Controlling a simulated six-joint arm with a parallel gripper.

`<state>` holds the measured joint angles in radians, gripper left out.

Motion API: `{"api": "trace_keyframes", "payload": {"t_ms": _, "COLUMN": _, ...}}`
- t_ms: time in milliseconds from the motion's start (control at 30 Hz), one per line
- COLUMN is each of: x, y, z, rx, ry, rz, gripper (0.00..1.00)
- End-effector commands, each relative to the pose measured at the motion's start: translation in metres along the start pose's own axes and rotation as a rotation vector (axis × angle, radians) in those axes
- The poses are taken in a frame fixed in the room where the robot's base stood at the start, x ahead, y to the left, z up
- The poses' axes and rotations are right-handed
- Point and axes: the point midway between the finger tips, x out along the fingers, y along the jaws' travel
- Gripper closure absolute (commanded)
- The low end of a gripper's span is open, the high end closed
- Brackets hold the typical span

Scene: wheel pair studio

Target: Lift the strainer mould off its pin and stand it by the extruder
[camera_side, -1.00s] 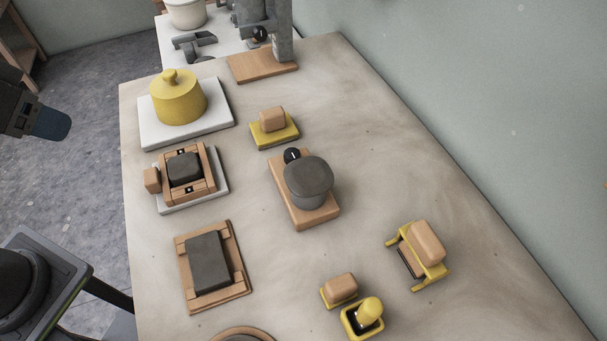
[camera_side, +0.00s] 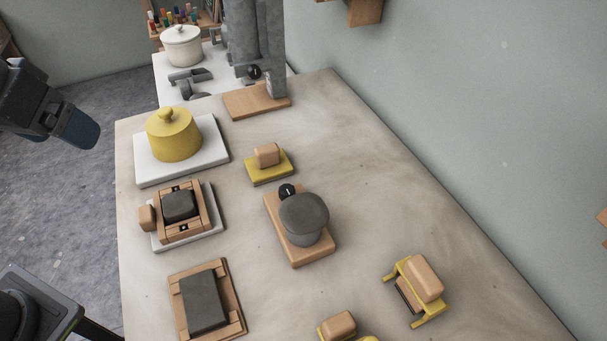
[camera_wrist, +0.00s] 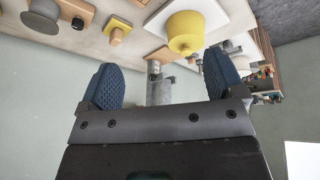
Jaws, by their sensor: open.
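The grey, flat-topped form (camera_side: 304,214) on a wooden board (camera_side: 312,253) looks like the strainer mould. It stands upright, and any pin under it is hidden. It also shows at the top left of the wrist view (camera_wrist: 42,15). The tall grey machine (camera_side: 256,45) at the table's back end looks like the extruder, with a wooden board (camera_side: 245,101) in front. It also shows between my fingers in the wrist view (camera_wrist: 158,88). My gripper (camera_side: 80,130) is left of the table, well away from the mould. In the wrist view its blue fingers (camera_wrist: 162,82) are apart and empty.
A yellow lidded pot (camera_side: 174,137) sits on a white slab (camera_side: 205,160) near the extruder. A framed block (camera_side: 180,206), a dark slab in a wooden frame (camera_side: 203,302), a small yellow-based block (camera_side: 268,160) and a yellow-framed block (camera_side: 422,280) stand around.

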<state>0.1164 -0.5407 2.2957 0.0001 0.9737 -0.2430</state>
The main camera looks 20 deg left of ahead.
Motion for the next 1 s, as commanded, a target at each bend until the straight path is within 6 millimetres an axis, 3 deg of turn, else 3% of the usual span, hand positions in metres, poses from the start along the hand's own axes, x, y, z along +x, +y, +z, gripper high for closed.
{"api": "trace_keyframes", "payload": {"t_ms": 100, "x": 0.004, "y": 0.041, "z": -0.032, "rx": -0.100, "ry": -0.084, "rz": 0.013, "gripper": 0.06}}
{"api": "trace_keyframes", "payload": {"t_ms": 300, "x": 0.024, "y": 0.119, "z": -0.067, "rx": -0.287, "ry": -0.207, "rz": -0.018, "gripper": 0.06}}
{"api": "trace_keyframes", "payload": {"t_ms": 433, "x": 0.046, "y": 0.177, "z": -0.072, "rx": -0.401, "ry": -0.275, "rz": -0.068, "gripper": 0.06}}
{"api": "trace_keyframes", "payload": {"t_ms": 600, "x": 0.079, "y": 0.247, "z": -0.061, "rx": -0.535, "ry": -0.331, "rz": -0.150, "gripper": 0.06}}
{"api": "trace_keyframes", "payload": {"t_ms": 800, "x": 0.103, "y": 0.291, "z": -0.042, "rx": -0.628, "ry": -0.352, "rz": -0.216, "gripper": 0.06}}
{"api": "trace_keyframes", "payload": {"t_ms": 1000, "x": 0.113, "y": 0.298, "z": -0.035, "rx": -0.650, "ry": -0.354, "rz": -0.231, "gripper": 0.06}}
